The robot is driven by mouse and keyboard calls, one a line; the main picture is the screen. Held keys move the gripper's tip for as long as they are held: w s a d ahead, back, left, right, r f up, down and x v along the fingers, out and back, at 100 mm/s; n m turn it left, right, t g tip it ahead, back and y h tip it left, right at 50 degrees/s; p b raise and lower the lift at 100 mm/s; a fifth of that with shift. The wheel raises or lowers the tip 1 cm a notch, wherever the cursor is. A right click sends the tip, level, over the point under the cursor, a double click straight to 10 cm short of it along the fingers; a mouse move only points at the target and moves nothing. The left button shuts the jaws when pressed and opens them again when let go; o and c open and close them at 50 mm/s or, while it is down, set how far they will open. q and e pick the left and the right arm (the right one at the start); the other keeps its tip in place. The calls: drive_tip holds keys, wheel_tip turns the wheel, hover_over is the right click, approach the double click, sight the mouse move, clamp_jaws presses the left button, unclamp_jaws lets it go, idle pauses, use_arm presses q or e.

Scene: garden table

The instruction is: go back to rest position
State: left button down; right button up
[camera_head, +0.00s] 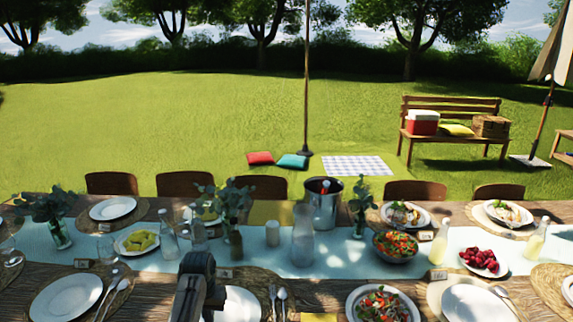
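A dark grey part of my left arm (196,284) rises at the bottom edge, left of centre, in front of a white plate (240,303). Its fingers cannot be made out, and I see nothing clearly held. My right gripper is not in view. The long wooden table (325,298) carries a pale blue runner (275,260).
Close to my arm are a woven placemat (262,281), cutlery (282,302) and a small card (225,273). A glass carafe (302,245), metal bucket (323,208), salad bowl (395,246) and several plates crowd the table. Chairs (185,183) line the far side.

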use_arm(q)
drive_tip(key=s+a+f+t, duration=0.1)
drive_tip(key=s+a+f, duration=0.15)
drive_tip(key=s, duration=0.35)
drive_tip(key=s+a+f, duration=0.1)
drive_tip(key=s+f, duration=0.2)
drive_tip(key=s, duration=0.3)
drive_tip(key=s+a+r+t, duration=0.1)
drive_tip(key=s+r, duration=0.2)
drive_tip(key=s, duration=1.2)
drive_tip(key=s+a+r+t, duration=0.1)
drive_tip(key=s+r, duration=0.2)
drive_tip(key=s, duration=1.2)
wheel_tip(320, 180, down, 30)
drive_tip(key=a+f+g+y+b, duration=0.1)
drive_tip(key=a, duration=0.1)
drive_tip(key=s+a+f+g, duration=0.1)
drive_tip(key=s+f, duration=1.7)
drive_tip(key=f, duration=0.2)
drive_tip(key=shift+a+b, duration=0.35)
drive_tip(key=shift+b, duration=0.05)
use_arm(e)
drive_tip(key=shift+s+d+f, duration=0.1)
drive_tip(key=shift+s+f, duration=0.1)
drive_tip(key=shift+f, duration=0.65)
use_arm(q)
drive_tip(key=shift+f, duration=0.1)
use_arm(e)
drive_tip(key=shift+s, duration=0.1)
